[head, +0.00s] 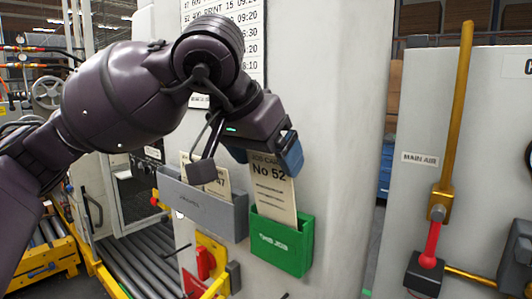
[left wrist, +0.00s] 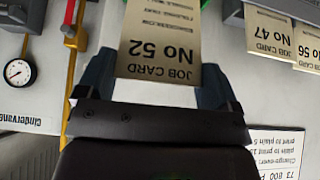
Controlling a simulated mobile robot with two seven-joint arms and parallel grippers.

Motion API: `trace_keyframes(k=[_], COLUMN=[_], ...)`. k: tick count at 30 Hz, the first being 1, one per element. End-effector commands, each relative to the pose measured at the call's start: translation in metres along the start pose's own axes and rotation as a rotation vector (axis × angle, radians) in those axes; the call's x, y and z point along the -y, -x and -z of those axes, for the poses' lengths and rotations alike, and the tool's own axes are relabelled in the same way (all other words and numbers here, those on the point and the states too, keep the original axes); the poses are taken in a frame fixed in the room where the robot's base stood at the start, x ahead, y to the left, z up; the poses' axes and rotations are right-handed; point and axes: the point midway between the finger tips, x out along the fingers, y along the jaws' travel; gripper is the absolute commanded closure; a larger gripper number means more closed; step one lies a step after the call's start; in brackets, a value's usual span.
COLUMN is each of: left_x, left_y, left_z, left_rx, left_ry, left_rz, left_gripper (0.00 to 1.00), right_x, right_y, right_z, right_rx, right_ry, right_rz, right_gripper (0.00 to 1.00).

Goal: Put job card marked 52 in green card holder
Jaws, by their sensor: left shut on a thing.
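The job card marked 52 (head: 272,190) is a beige card, upright. My left gripper (head: 265,153) is shut on its top edge. The left wrist view shows the card (left wrist: 158,45) upside down between the two fingers (left wrist: 155,80). The green card holder (head: 281,245) is fixed to the pale cabinet, directly below the gripper. The card's lower end goes down behind the holder's front wall and is hidden there. I cannot tell whether it touches the bottom. My right gripper is not in view.
A grey holder (head: 203,207) is mounted left of the green one and holds other cards, one marked 47 (left wrist: 270,30). A printed list (head: 240,40) hangs above. A yellow pipe with a red handle (head: 432,243) stands at the right. A roller conveyor (head: 140,265) runs at lower left.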

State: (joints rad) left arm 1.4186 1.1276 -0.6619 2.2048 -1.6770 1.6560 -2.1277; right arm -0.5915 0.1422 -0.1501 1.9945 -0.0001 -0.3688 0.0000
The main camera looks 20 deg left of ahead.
Motion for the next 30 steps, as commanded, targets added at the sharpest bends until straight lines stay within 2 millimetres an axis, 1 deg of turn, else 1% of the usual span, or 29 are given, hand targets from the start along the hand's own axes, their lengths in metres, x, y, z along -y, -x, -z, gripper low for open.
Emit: trace_keyframes(k=[9, 10, 12, 19, 22, 26, 30], left_x=[0.000, 0.000, 0.000, 0.000, 0.000, 0.000, 0.000], left_y=[-0.001, -0.001, -0.001, -0.001, 0.004, 0.020, 0.046], left_z=[-0.001, -0.001, -0.001, -0.001, 0.000, 0.000, 0.000], left_rx=[-0.001, -0.001, -0.001, 0.000, -0.002, -0.003, -0.004], left_ry=[0.000, 0.000, 0.000, 0.000, 0.000, 0.000, -0.001], left_rz=[0.000, 0.000, 0.000, 0.000, 0.000, 0.001, 0.001], left_gripper=[0.48, 0.11, 0.00, 0.00, 0.00, 0.00, 0.00], right_x=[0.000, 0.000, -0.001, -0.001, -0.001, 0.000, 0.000], right_y=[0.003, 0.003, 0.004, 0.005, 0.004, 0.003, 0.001], right_z=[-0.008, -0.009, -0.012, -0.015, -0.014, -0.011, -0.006], right_rx=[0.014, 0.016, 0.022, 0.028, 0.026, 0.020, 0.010], right_ry=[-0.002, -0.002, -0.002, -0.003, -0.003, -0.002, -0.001], right_rz=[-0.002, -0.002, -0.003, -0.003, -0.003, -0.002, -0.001], right_gripper=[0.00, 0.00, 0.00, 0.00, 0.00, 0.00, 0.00])
